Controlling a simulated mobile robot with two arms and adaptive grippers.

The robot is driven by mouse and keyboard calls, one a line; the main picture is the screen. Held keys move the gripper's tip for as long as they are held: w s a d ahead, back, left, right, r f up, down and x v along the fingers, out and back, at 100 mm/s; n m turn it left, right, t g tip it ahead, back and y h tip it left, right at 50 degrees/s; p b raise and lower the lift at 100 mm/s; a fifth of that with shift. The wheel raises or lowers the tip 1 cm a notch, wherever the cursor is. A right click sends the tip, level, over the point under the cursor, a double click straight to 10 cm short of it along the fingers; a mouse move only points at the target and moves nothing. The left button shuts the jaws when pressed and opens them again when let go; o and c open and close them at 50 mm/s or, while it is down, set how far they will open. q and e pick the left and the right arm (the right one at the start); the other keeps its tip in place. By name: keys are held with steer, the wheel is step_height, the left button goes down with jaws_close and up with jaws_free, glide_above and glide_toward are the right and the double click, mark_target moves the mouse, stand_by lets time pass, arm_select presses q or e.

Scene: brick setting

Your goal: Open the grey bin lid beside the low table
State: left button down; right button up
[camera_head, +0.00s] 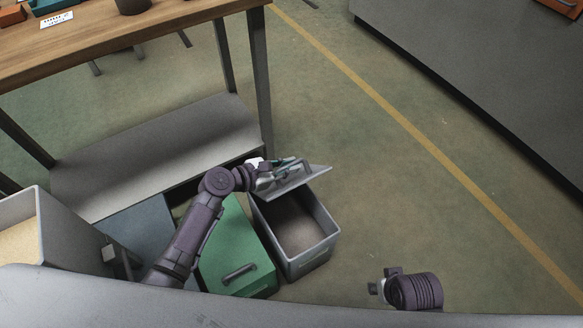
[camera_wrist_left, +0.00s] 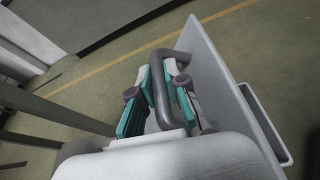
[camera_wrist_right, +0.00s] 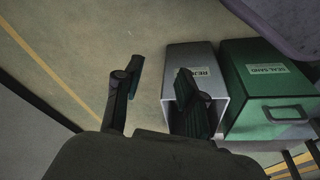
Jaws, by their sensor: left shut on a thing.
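The grey bin (camera_head: 323,237) stands on the floor beside the table (camera_head: 150,45). Its lid (camera_head: 312,181) is raised and tilted up at the far side, and the inside shows open. My left gripper (camera_head: 292,166) is at the raised lid. In the left wrist view its teal fingers (camera_wrist_left: 155,92) are shut on the lid's dark handle (camera_wrist_left: 158,62), and the pale lid (camera_wrist_left: 225,85) is beside them. My right gripper (camera_wrist_right: 160,76) is open and empty. The right wrist view also shows the grey bin (camera_wrist_right: 190,56) beyond its fingers, partly hidden.
A green bin (camera_head: 234,250) with a shut lid stands directly left of the grey bin. A blue-grey bin (camera_head: 140,228) and an open pale bin (camera_head: 70,245) are farther left. The floor (camera_head: 400,200) to the right is clear, up to a grey cabinet (camera_head: 470,70).

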step_height(320, 180, down, 8)
steer(key=s+p, duration=0.1)
steer(key=p, duration=0.1)
arm_select(q)
steer(key=w+a+r+n+g+h+b, duration=0.1)
steer(key=w+a+r+n+b, duration=0.1)
steer(key=w+a, duration=0.3)
steer(key=w+a+r+n+g+h+b, duration=0.1)
steer(key=w+a+n+b, duration=0.1)
steer(key=w+a, duration=0.3)
steer(key=w+b, duration=0.1)
steer(key=w, duration=0.3)
steer(key=shift+w+a+r+b, duration=0.35)
arm_select(e)
step_height(320, 180, up, 17)
steer(key=shift+s+r+t, duration=0.15)
steer(key=shift+t, duration=0.15)
arm_select(q)
steer(key=c, duration=1.2)
jaws_free()
